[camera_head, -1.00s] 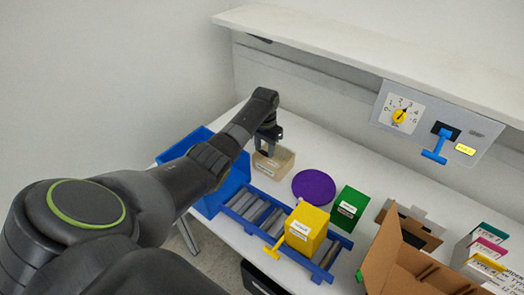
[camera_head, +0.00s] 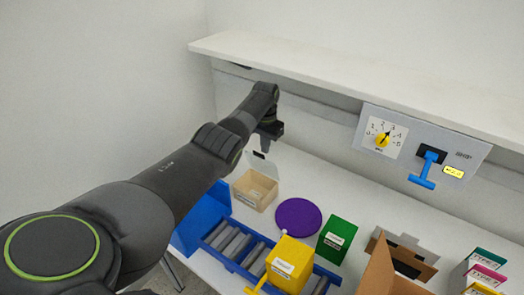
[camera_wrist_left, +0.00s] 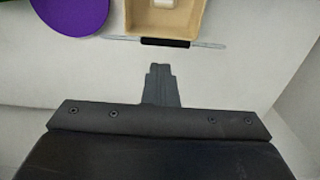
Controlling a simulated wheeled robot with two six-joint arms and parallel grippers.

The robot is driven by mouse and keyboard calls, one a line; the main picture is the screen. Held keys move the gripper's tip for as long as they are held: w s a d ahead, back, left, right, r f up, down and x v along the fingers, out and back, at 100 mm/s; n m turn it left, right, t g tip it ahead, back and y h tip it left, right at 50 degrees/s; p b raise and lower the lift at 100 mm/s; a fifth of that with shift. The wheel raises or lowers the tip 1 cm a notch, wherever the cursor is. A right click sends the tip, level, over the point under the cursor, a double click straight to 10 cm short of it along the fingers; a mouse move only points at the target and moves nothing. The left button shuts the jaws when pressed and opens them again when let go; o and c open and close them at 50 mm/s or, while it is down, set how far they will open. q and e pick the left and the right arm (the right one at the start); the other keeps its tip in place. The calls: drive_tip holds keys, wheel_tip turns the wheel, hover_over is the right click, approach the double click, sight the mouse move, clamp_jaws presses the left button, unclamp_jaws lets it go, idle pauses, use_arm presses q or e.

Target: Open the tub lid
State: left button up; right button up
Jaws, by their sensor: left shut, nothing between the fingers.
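The beige tub (camera_head: 255,190) stands on the white table, left of the purple disc. Its pale, see-through lid (camera_head: 264,166) stands raised at the tub's back edge, with a dark handle strip on its upper edge. In the left wrist view the tub (camera_wrist_left: 188,22) is at the top, open, with a small pale object partly visible inside. The lid's edge and dark handle (camera_wrist_left: 165,42) lie in front of it. My left gripper (camera_head: 268,143) is shut and empty, just above and behind the lid; its fingers (camera_wrist_left: 160,70) appear apart from the handle.
A purple disc (camera_head: 298,217), a green box (camera_head: 336,240) and a yellow box (camera_head: 290,264) on a blue roller track (camera_head: 241,246) are to the right and front. A blue bin (camera_head: 205,217) is at left. A shelf with a dial panel (camera_head: 420,150) overhangs behind.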

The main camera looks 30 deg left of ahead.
use_arm(q)
drive_tip(key=shift+o, duration=1.1)
drive_tip(key=shift+w+f, duration=0.35)
drive_tip(key=shift+f, duration=0.1)
drive_tip(key=shift+o, duration=1.2)
drive_tip(key=shift+w+f, duration=0.1)
drive_tip(key=shift+o, duration=1.2)
drive_tip(key=shift+s+r, duration=0.2)
drive_tip(key=shift+s, duration=0.05)
drive_tip(key=shift+o, duration=1.3)
drive_tip(key=shift+s+a+r, duration=0.1)
drive_tip(key=shift+s+r, duration=0.1)
drive_tip(key=shift+s, duration=0.1)
drive_tip(key=shift+o, duration=1)
drive_tip(key=shift+s+r, duration=0.1)
drive_tip(key=shift+s, duration=0.1)
drive_tip(key=shift+o, duration=0.8)
wheel_tip(320, 180, up, 17)
drive_tip(key=b, duration=0.3)
drive_tip(key=shift+w, duration=0.3)
use_arm(e)
wheel_tip(320, 180, down, 3)
drive_tip(key=shift+f, duration=0.1)
